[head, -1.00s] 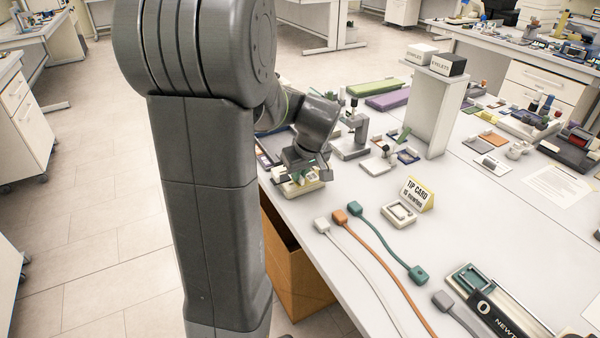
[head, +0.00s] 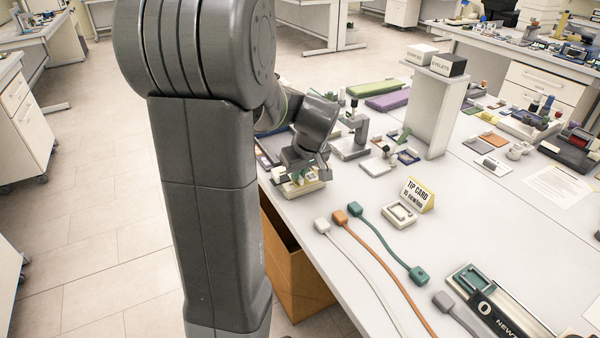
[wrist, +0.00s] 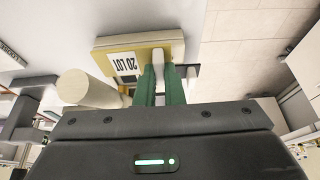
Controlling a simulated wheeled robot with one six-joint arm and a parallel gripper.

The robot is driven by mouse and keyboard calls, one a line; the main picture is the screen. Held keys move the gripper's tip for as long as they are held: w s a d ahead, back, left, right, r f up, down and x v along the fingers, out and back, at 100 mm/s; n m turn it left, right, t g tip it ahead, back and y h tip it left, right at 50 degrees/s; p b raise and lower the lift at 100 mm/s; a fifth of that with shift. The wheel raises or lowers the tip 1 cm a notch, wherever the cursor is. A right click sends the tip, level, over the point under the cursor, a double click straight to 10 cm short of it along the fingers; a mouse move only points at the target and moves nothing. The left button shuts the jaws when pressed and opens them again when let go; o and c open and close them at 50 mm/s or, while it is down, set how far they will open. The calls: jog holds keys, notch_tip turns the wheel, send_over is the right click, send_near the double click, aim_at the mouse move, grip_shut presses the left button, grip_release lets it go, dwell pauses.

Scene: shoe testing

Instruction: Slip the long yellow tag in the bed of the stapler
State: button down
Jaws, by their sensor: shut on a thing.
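My gripper (head: 304,172) is low over a cream holder (head: 302,189) at the table's left edge in the head view. In the wrist view its two green fingers (wrist: 160,82) are close together, shut on a small pale piece (wrist: 158,65) between them. Just beyond them is the cream holder (wrist: 150,38) with a yellow face and a label reading "20 LOT" (wrist: 124,65). I cannot make out the long yellow tag apart from this yellow face. A grey upright device (head: 352,140) stands behind the gripper; I cannot tell whether it is the stapler.
A pale cylinder (wrist: 88,88) stands left of the fingers in the wrist view. In the head view, a "TIP CARD" sign (head: 420,194), coloured cables (head: 385,240) and a white pillar (head: 436,108) stand to the right. An open cardboard box (head: 295,270) is below the table edge.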

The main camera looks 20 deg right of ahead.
jog(key=shift+w+a+f, duration=0.1)
jog(key=shift+w+f, duration=0.15)
jog(key=shift+w, duration=0.6)
jog(key=shift+w+a+f, duration=0.1)
jog(key=shift+w+f, duration=0.15)
jog(key=shift+w, duration=0.55)
jog(key=shift+w+f, duration=0.25)
jog(key=shift+w, duration=0.6)
jog(key=c, duration=1.5)
grip_release()
jog(key=shift+o, duration=0.2)
jog(key=v, duration=1.3)
jog(key=shift+r+b, duration=0.35)
jog(key=shift+r, duration=0.05)
jog(key=shift+f, duration=0.15)
